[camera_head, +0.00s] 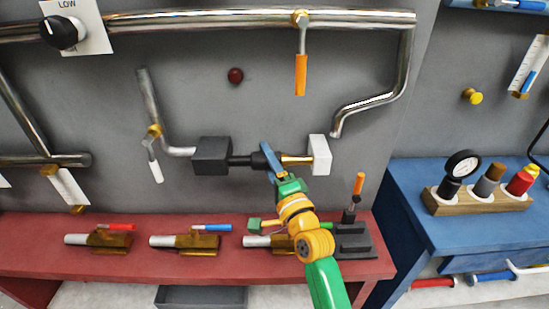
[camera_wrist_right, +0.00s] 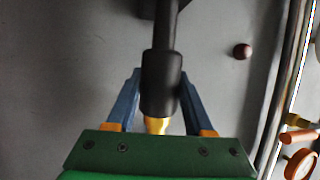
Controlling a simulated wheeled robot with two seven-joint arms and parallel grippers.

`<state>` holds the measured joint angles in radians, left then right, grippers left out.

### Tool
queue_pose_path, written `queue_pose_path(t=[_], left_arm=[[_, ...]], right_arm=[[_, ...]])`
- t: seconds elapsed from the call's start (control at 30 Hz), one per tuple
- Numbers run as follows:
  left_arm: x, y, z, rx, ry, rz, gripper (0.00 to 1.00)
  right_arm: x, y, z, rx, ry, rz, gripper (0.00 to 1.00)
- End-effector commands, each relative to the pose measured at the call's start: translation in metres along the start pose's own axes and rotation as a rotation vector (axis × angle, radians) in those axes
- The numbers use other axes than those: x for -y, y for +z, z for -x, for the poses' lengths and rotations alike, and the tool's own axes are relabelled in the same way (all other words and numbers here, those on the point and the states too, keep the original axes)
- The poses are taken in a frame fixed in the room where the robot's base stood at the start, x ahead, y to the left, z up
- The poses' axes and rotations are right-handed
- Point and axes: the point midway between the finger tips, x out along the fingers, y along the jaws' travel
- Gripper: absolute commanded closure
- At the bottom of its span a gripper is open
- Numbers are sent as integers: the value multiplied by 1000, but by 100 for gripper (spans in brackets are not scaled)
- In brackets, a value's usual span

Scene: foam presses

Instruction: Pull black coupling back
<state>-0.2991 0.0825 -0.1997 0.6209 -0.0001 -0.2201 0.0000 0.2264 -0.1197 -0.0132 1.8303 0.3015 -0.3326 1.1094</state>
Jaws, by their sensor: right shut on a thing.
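The black coupling (camera_head: 259,160) sits on a horizontal line between a dark grey block (camera_head: 211,155) and a white block (camera_head: 320,155). A thin black rod (camera_head: 240,161) joins it to the dark block, and a brass rod (camera_head: 298,158) runs from its side to the white block. My right gripper (camera_head: 271,158) is shut on the coupling, its blue fingers across it. In the right wrist view the coupling (camera_wrist_right: 161,85) lies between the two blue fingers, with a bit of brass showing below it. My left gripper is not in view.
A red bench (camera_head: 40,249) below holds several brass valves. Steel pipes (camera_head: 220,22) and an orange-handled valve (camera_head: 301,75) are above. A dark red knob (camera_head: 235,75) is on the grey wall. A blue bench (camera_head: 415,180) with a wooden holder (camera_head: 480,201) stands at right.

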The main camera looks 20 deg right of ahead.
Motion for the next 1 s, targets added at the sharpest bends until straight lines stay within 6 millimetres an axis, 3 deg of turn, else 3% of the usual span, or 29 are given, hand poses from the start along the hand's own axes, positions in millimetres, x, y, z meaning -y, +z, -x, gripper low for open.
queue_pose_path(t=[0.1, 0.13, 0.23, 0.53, 0.8, 1.0], left_arm=[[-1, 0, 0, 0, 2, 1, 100], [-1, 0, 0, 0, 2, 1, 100], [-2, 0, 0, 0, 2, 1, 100], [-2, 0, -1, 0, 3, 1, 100], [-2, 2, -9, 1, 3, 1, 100], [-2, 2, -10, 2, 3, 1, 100]], right_arm=[[2, 1, 0, 3, -6, -5, 100], [2, 1, 0, 3, -6, -5, 42], [2, 1, 0, 2, -5, -4, 19], [1, 0, 2, 1, -3, -2, 19], [-2, 2, 55, 3, -1, -2, 19], [0, 3, 70, 4, -3, -2, 19]])
